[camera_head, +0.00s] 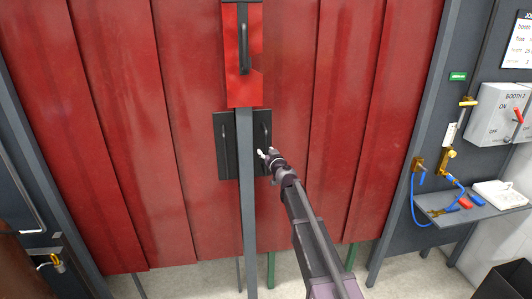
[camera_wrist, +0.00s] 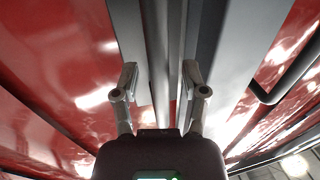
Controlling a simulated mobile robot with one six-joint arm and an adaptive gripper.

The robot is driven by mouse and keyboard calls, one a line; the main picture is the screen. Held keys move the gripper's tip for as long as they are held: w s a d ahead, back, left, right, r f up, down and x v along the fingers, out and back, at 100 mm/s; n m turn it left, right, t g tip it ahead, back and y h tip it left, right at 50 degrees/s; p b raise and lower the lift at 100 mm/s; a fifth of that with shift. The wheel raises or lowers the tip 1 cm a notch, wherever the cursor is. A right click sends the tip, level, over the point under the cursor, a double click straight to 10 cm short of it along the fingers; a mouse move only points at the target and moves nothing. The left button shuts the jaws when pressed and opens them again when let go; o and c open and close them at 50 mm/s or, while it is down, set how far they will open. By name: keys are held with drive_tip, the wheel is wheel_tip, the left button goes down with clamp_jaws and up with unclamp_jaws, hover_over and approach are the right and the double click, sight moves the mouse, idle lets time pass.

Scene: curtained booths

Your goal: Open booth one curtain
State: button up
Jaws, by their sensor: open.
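Red curtain panels (camera_head: 135,120) hang across the booth front, with more red panels (camera_head: 345,110) right of a grey post (camera_head: 246,220). I cannot tell from labels which is booth one. A dark plate with a handle (camera_head: 224,145) sits left of the post, and another (camera_head: 262,125) sits right of it. My gripper (camera_head: 265,153) is in front of the right plate, near its lower part. In the wrist view my gripper (camera_wrist: 160,75) has its two fingers apart, with grey upright strips behind the gap. A dark handle bar (camera_wrist: 288,75) shows right of the fingers, outside them.
A red plate with a black handle (camera_head: 244,45) is above on the post. At right are a switch box marked BOOTH 2 (camera_head: 497,112) and a shelf (camera_head: 470,210) with blue hose and small items. A dark bin (camera_head: 508,283) stands at lower right.

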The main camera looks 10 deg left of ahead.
drive_tip(key=shift+a, duration=0.1)
clamp_jaws()
idle(0.4)
